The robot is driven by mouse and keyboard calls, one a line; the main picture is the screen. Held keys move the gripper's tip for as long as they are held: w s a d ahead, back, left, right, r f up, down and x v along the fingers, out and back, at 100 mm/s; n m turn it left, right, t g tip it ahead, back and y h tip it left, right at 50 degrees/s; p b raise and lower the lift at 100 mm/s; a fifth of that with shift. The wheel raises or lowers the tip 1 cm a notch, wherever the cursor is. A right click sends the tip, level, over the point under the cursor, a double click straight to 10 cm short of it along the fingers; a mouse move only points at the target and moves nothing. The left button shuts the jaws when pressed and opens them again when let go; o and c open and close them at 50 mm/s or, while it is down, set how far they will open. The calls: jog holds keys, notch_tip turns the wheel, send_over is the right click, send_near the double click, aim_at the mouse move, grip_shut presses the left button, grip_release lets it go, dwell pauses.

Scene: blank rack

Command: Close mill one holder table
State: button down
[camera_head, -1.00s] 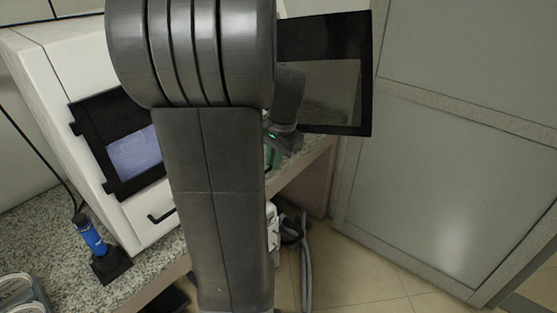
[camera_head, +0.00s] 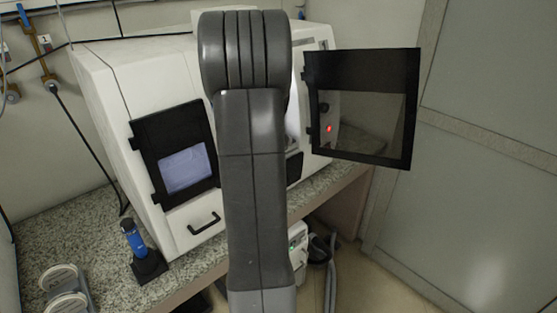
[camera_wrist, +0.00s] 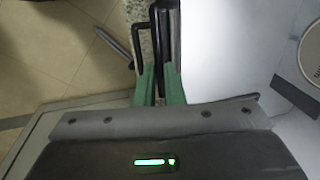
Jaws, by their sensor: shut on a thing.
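A white mill (camera_head: 100,95) stands on the counter, its left windowed door (camera_head: 183,168) shut. A black-framed door (camera_head: 362,68) stands open on its right side. My gripper is hidden behind my arm in the head view. In the wrist view my gripper (camera_wrist: 160,84) has its green fingers closed around a thin black bar (camera_wrist: 165,40). The bar runs along the edge of a white surface (camera_wrist: 225,45). I cannot tell whether this bar belongs to the holder table. A round, pale rimmed part (camera_wrist: 312,55) shows at the right edge.
A black handle (camera_wrist: 140,45) is just left of the bar in the wrist view. A blue tool in a black stand (camera_head: 134,240) is on the speckled counter (camera_head: 95,215). A grey cabinet (camera_head: 480,170) stands close on the right. Tiled floor is open below.

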jog(key=w+a, duration=0.1)
jog(key=w+a+p, duration=0.1)
jog(key=w, duration=0.1)
jog(key=shift+w+a, duration=0.3)
jog(key=shift+w+a+r, duration=0.1)
jog(key=c, duration=1.5)
grip_release()
jog(key=shift+w+a, duration=0.15)
jog(key=r, duration=0.4)
jog(key=s+d+r, duration=0.1)
jog(key=r, duration=0.4)
jog(key=s+r+b, duration=0.1)
jog(key=r, duration=0.3)
jog(key=shift+s+d+r, duration=0.1)
jog(key=shift+d+r, duration=0.15)
jog(key=shift+d, duration=0.15)
